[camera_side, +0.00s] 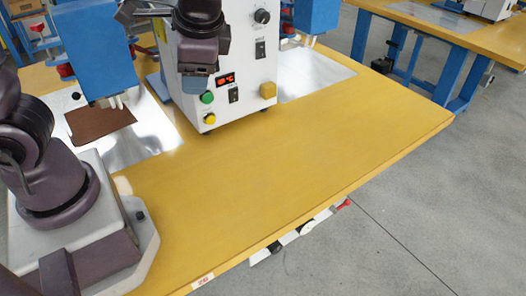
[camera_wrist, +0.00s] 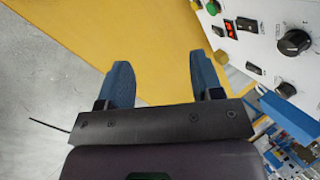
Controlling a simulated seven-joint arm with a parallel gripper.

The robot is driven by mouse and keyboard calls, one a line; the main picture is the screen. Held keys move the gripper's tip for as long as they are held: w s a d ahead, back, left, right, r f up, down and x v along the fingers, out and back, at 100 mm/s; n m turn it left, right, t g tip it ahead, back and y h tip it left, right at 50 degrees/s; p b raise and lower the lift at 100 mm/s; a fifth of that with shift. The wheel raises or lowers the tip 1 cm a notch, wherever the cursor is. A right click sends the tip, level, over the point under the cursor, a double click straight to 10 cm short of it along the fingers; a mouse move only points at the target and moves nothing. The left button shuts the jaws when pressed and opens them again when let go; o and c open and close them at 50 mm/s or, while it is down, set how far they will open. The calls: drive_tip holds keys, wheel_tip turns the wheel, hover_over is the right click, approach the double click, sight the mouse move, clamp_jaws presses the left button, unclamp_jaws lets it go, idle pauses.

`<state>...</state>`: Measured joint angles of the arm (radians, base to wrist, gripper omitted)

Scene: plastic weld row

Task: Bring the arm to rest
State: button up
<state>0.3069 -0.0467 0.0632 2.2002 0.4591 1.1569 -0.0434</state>
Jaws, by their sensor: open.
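My gripper (camera_wrist: 162,80) shows in the wrist view with its two blue fingers apart and nothing between them. Yellow table top and grey floor lie beyond the fingers. In the side view my wrist hangs in front of the white control box, and a blue-grey part of my gripper (camera_side: 196,84) shows below it. From that side I cannot make out the two fingers separately. My gripper is above the table, clear of its surface.
The white control box (camera_side: 226,110) with knobs and buttons stands on the yellow table (camera_side: 270,180). A blue press (camera_side: 95,45) stands at left over a brown sheet (camera_side: 100,122) on a metal plate. Another blue press (camera_side: 316,14) stands behind. The table's front right is clear.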

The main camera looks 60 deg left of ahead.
drive_tip(key=s+r+n+t+h, duration=0.4)
drive_tip(key=s+r+t+h, duration=0.1)
drive_tip(key=s, duration=0.2)
drive_tip(key=shift+d+r+n+t, duration=0.25)
drive_tip(key=shift+r+n+t, duration=0.15)
idle(1.7)
